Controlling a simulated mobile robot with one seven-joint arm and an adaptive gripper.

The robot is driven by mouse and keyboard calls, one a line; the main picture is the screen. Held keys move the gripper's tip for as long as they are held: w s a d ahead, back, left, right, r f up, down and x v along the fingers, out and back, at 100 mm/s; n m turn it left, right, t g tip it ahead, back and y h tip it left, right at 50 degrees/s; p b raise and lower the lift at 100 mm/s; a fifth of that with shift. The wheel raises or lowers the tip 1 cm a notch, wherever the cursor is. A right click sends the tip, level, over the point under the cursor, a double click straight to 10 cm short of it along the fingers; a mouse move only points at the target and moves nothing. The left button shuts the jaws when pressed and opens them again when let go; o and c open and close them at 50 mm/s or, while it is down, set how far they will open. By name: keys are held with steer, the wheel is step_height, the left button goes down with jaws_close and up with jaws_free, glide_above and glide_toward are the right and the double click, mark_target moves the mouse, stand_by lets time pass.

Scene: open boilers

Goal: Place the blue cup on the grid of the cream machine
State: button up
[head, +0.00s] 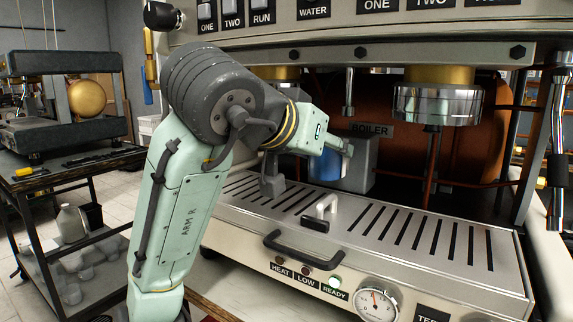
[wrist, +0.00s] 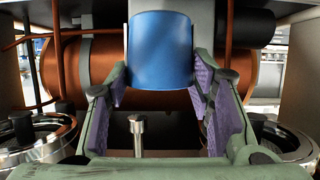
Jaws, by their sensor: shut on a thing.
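The cream machine (head: 240,250) fills the middle and right of the head view, with its slotted metal grid (head: 345,212) along the front. My gripper (head: 338,158) is over the back part of the grid, left of the grey boiler box. It is shut on the blue cup (head: 327,166), which is partly hidden by the gripper. In the wrist view the blue cup (wrist: 160,50) is between the purple-padded fingers of my gripper (wrist: 162,80). I cannot tell whether the cup's base touches the grid.
A chrome group head (head: 437,104) hangs to the right and a thin nozzle (head: 348,95) hangs near the middle. The grid's right part is clear. A dark cart (head: 60,185) is at left.

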steer(key=w+a, duration=0.2)
steer(key=w+a+p, duration=0.1)
steer(key=w+a, duration=0.1)
steer(key=a, duration=0.1)
steer(key=w+a+f+p, duration=0.1)
steer(key=w+a, duration=0.1)
steer(key=a, duration=0.1)
steer(key=shift+f+p, duration=0.55)
steer(key=shift+f, duration=1.15)
steer(key=shift+f, duration=0.15)
steer(key=shift+f, duration=0.15)
steer(key=o, duration=1.3)
steer(key=shift+c, duration=0.2)
